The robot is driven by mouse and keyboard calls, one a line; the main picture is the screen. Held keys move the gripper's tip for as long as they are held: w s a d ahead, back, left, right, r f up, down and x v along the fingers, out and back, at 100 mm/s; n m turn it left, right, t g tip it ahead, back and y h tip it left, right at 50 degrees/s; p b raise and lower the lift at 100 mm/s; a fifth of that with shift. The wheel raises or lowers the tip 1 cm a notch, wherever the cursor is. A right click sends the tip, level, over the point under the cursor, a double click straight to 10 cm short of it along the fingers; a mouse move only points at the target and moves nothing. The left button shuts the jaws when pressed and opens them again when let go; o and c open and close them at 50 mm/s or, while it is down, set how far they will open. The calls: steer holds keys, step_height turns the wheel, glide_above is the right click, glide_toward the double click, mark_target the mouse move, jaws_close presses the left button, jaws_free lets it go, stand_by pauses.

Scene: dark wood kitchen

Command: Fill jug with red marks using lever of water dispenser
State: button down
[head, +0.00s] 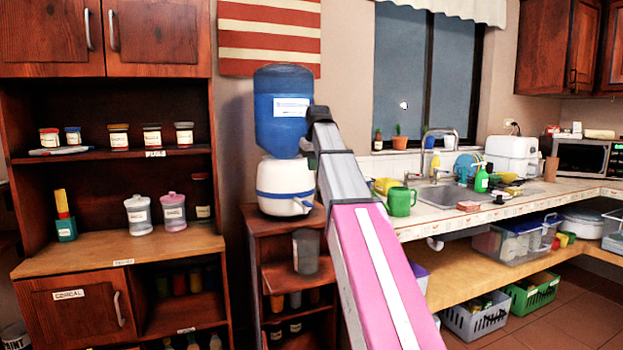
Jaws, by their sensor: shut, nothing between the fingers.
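The water dispenser stands on a wooden cabinet near the middle of the head view. It has a blue bottle (278,112) on top and a white base (283,186) with a blue band. A small dark spout with its lever (302,204) is at the base's lower right. A grey see-through jug (306,251) stands upright below it and to the right; I cannot make out red marks on it. My arm reaches up to the dispenser's right side. My gripper (307,147) is at its far end, partly hidden, shut and empty, above the spout and apart from the jug.
A wooden shelf unit (120,256) with jars stands at the left. At the right, a counter (440,222) holds a green mug (401,201), a sink, dishes and a microwave (581,160). Baskets and tubs sit below it. Floor is clear at lower right.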

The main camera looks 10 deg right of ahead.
mark_target(309, 204)
steer(key=x, duration=0.8)
steer(key=s+x, duration=0.1)
steer(key=x, duration=0.3)
steer(key=shift+f, duration=0.5)
